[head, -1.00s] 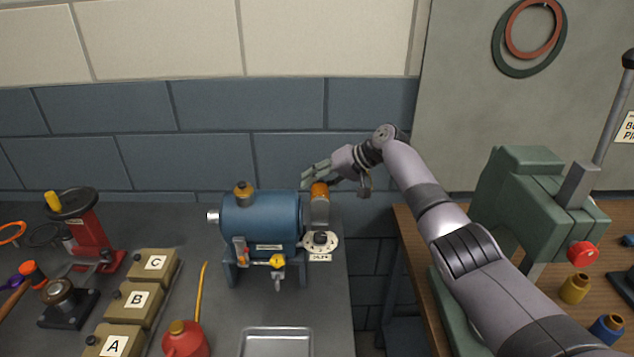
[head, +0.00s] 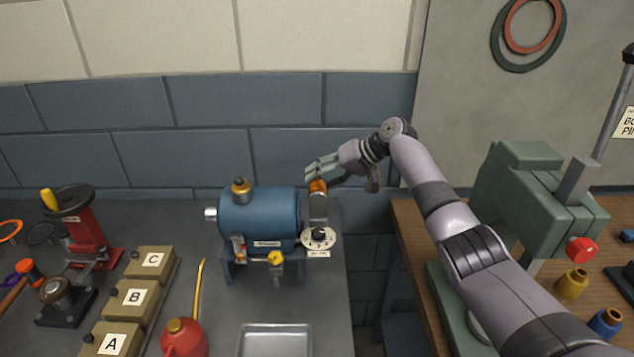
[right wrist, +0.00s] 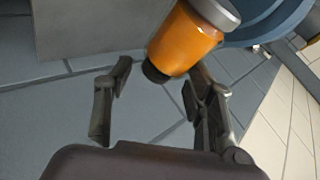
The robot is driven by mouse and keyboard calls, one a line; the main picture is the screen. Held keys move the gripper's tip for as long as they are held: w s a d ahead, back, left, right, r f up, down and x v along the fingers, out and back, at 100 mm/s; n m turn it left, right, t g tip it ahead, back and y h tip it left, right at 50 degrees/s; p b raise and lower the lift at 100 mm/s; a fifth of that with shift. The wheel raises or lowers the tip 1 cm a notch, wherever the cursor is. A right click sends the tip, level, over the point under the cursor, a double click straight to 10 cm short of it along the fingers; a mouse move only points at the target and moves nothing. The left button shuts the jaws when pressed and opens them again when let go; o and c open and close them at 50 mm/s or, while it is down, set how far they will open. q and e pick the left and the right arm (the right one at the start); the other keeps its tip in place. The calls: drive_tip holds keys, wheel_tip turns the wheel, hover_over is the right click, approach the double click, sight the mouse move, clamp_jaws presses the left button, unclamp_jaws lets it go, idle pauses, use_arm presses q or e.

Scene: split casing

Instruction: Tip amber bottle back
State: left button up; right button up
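The amber bottle (head: 318,187) sits at the top of the grey bracket on the right end of the blue casing (head: 262,213). In the right wrist view the amber bottle (right wrist: 184,40) is large and slanted, with a dark end toward the gripper and a grey collar at the other end. My right gripper (head: 318,168) is just above the bottle in the head view. In the right wrist view its two fingers (right wrist: 158,80) are spread, with the bottle's dark end near the gap. I cannot tell whether the right finger touches it. My left gripper is out of view.
A round dial plate (head: 318,238) is below the bottle. A metal tray (head: 275,328) and a red oil can (head: 185,338) stand in front. A green machine (head: 535,195) stands right, past a gap between the benches.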

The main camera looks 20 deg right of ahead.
drive_tip(key=v, duration=0.9)
drive_tip(key=shift+s, duration=0.2)
drive_tip(key=shift+d+r, duration=0.1)
drive_tip(key=shift+d, duration=0.1)
drive_tip(key=shift+a, duration=0.1)
